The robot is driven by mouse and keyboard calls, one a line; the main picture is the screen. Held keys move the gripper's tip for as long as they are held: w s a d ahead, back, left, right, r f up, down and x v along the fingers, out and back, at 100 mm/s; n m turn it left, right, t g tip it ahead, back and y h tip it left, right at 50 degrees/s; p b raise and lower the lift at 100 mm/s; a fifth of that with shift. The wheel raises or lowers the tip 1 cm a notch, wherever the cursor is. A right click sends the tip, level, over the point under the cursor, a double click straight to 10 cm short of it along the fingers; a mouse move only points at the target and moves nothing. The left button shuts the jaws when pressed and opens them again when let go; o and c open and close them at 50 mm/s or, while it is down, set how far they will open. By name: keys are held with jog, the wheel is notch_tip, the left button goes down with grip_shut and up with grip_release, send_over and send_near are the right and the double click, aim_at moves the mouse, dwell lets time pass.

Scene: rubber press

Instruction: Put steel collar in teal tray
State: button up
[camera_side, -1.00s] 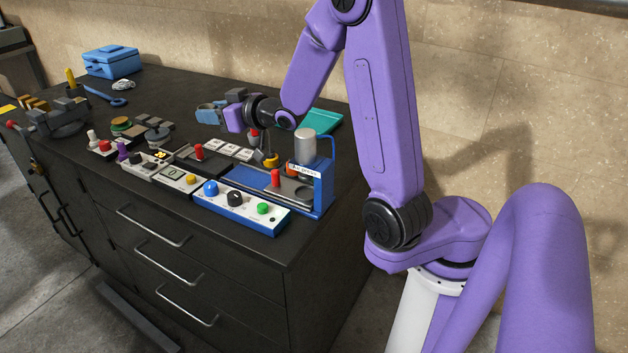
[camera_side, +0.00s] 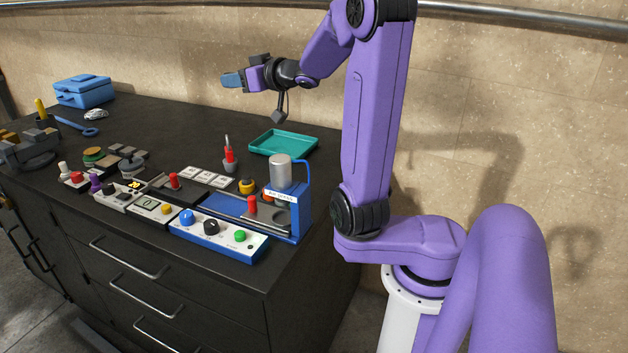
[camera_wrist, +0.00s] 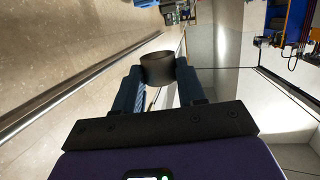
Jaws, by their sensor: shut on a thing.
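The steel collar (camera_wrist: 157,68) is a dark grey ring-like cylinder, held between the two blue fingers in the wrist view. My gripper (camera_wrist: 157,84) is shut on it. In the side view my gripper (camera_side: 232,80) is raised well above the bench, pointing left, and the collar cannot be made out there. The teal tray (camera_side: 257,149) is a shallow rectangular tray lying flat at the back right of the bench. It looks empty. My gripper is above and to the left of it in the picture. The wrist view does not show the tray.
A blue press (camera_side: 302,205) with a grey cylinder stands in front of the tray. A red-handled tool in a holder (camera_side: 230,164) stands upright left of the tray. Control boxes line the front edge. A blue case (camera_side: 83,92) sits back left. The back middle of the bench is clear.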

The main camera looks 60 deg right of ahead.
jog(key=s+d+m+h, duration=0.1)
jog(key=s+d+h, duration=0.1)
jog(key=s+d, duration=0.55)
jog(key=m+g+h, duration=0.1)
jog(key=m, duration=0.1)
send_over(319, 183)
notch_tip(319, 183, down, 20)
jog(key=shift+d+f, duration=0.15)
jog(key=shift+f, duration=0.65)
jog(key=shift+n, duration=0.3)
jog(key=shift+f, duration=4.8)
jog(key=shift+f, duration=0.2)
jog(key=o, duration=1.1)
jog(key=shift+c, duration=0.2)
